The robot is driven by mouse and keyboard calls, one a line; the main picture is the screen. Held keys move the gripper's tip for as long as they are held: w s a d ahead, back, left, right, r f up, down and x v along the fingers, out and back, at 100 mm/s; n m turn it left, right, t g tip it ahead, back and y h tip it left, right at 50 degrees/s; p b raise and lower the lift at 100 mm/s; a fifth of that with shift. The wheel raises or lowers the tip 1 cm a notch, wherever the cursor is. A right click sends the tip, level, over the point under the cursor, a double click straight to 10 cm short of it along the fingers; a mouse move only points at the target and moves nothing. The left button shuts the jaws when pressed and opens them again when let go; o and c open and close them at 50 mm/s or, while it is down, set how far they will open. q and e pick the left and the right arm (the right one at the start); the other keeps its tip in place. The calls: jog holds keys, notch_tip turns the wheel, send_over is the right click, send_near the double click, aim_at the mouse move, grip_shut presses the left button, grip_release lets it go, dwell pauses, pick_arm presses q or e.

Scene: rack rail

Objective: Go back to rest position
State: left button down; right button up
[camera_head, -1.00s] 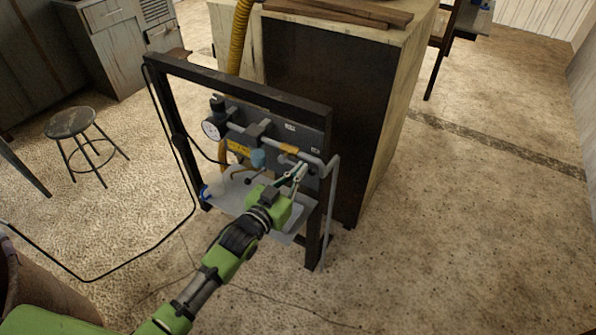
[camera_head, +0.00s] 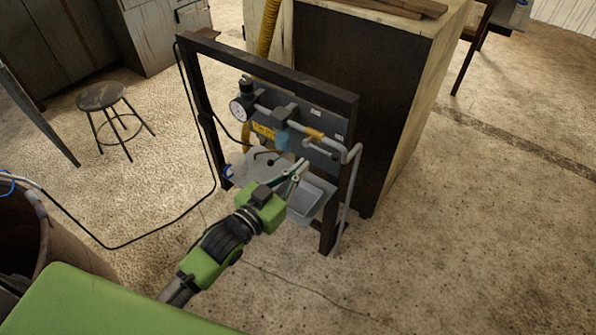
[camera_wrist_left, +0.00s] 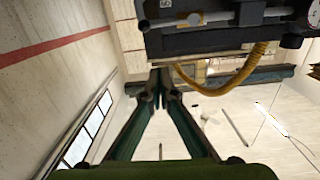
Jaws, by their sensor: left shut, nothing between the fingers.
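My left gripper (camera_head: 298,167) is at the front of the rack (camera_head: 270,72), just below the pipe with the brass fitting (camera_head: 314,134). Its fingers are together with nothing between them. The wrist view shows the same closed fingertips (camera_wrist_left: 159,88), below the dark panel (camera_wrist_left: 215,38) of the rack. I cannot tell from the head view how far the fingertips are from the panel. My right gripper is not in view.
A grey tray (camera_head: 312,199) sits low in the rack, beside my left gripper. A gauge (camera_head: 239,109) and a yellow hose (camera_head: 268,28) are on the rack. A stool (camera_head: 101,96) stands left, a rusty barrel (camera_head: 62,240) lower left. The floor at right is clear.

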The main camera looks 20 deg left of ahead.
pick_arm(q)
jog(key=shift+s, duration=0.15)
dwell(0.4)
jog(key=s+a+f+n+g+y, duration=0.1)
jog(key=s+a+f+g+y, duration=0.2)
jog(key=f, duration=0.9)
jog(key=s+a+f+g, duration=0.2)
jog(key=s+f, duration=0.3)
jog(key=f, duration=0.7)
jog(key=s+a+f+n+g+y, duration=0.1)
jog(key=s+a+f+g+y, duration=0.2)
jog(key=f, duration=0.9)
jog(key=s+f+g, duration=0.2)
jog(key=s+f, duration=0.4)
jog(key=s, duration=0.6)
jog(key=s+f+g, duration=0.3)
jog(key=s+f, duration=0.4)
jog(key=s, duration=0.4)
jog(key=s+a+f+g+b, duration=0.1)
jog(key=s+f+g, duration=0.1)
jog(key=s+f, duration=0.5)
jog(key=s, duration=0.5)
jog(key=shift+s, duration=0.35)
